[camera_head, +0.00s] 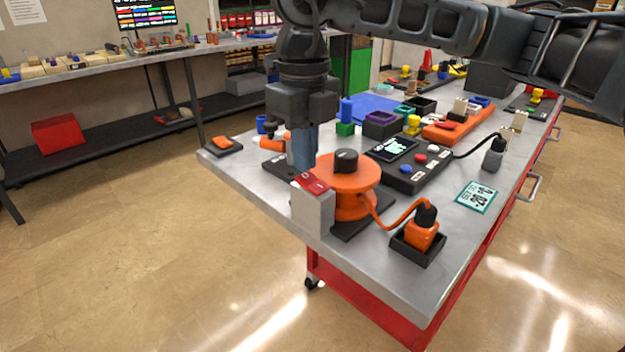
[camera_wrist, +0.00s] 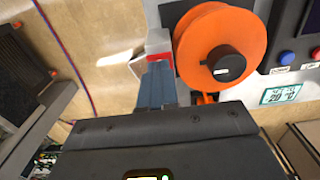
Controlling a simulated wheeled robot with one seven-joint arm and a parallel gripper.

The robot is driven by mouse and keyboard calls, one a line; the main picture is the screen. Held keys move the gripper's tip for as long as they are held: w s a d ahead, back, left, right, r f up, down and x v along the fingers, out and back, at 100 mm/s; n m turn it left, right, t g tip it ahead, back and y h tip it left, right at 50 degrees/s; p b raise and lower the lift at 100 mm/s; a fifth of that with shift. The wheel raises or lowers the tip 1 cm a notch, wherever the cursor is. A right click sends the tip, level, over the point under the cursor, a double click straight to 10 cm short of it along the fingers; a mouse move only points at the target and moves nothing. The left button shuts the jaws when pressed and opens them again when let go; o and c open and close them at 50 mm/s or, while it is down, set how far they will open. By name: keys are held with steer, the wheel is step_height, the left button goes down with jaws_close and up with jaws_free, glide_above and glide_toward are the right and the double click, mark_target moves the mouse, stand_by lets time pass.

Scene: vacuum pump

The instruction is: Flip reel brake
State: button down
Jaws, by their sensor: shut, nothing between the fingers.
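The orange reel (camera_head: 366,181) with a black knob (camera_head: 346,161) lies flat on the near end of the metal table. It also shows in the wrist view (camera_wrist: 205,38). The reel brake is a grey post (camera_head: 314,212) with a red flap (camera_head: 312,183) on top, standing beside the reel at its near left. In the wrist view its red part (camera_wrist: 158,38) shows just beyond the fingertips. My gripper (camera_head: 304,168) points down, its blue-grey fingers (camera_wrist: 158,68) together and empty, right behind the red flap. I cannot tell whether they touch it.
An orange cable runs from the reel to an orange plug (camera_head: 421,236) in a black holder. A black control box (camera_head: 408,165) stands right of the reel. An orange-handled part (camera_head: 270,144) lies left of my gripper. The table's near edge is close to the brake.

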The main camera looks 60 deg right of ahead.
mark_target(306, 176)
steer(key=shift+f+b, duration=0.85)
steer(key=shift+b, duration=0.05)
stand_by(0.4)
steer(key=shift+r, duration=0.1)
steer(key=shift+r+p, duration=1.25)
steer(key=shift+r, duration=2.25)
